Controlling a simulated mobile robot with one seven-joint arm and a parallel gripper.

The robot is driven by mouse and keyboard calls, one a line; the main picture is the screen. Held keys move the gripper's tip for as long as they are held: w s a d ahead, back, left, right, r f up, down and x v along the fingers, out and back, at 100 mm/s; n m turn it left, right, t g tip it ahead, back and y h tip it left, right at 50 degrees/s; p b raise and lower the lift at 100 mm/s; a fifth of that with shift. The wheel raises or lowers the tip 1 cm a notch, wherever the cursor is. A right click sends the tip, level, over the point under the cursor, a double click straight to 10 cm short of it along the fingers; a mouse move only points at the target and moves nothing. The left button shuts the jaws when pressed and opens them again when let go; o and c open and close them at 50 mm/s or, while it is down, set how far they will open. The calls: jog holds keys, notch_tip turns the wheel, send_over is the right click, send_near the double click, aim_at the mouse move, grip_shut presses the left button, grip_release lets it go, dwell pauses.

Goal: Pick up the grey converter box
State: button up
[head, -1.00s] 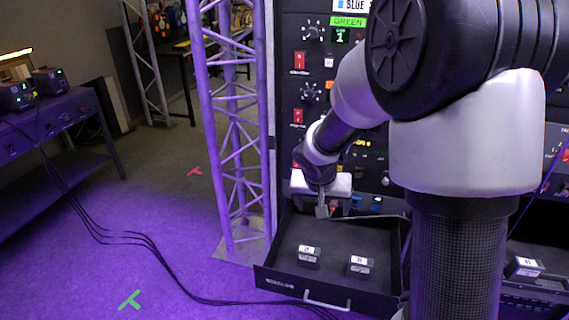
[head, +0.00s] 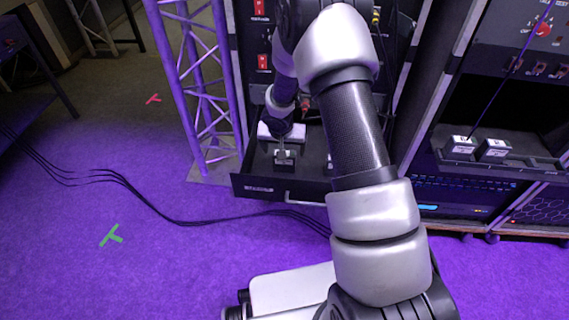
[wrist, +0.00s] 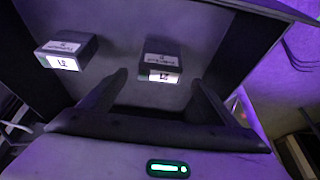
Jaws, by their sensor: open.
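Two small dark grey boxes with white labels lie in an open black drawer. In the wrist view one box (wrist: 162,58) is between and just beyond my fingertips, and the other box (wrist: 68,52) is to the left. I cannot tell from the labels which is the converter box. My gripper (wrist: 160,84) is open and empty, with its fingers spread wider than the nearer box. In the head view my gripper (head: 283,146) is over the left part of the drawer, close above a box (head: 284,158). My arm hides most of the other box there.
The drawer front (head: 265,188) and its side walls surround the boxes. A metal truss (head: 205,95) stands just left of the drawer. Two more labelled boxes (head: 460,146) (head: 494,149) sit on a shelf at right. Black cables (head: 170,212) run across the purple floor.

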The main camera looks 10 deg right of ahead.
aim_at(284, 161)
jog(key=b+x, duration=0.1)
jog(key=x, duration=0.4)
jog(key=shift+f, duration=0.4)
jog(key=c, duration=1.4)
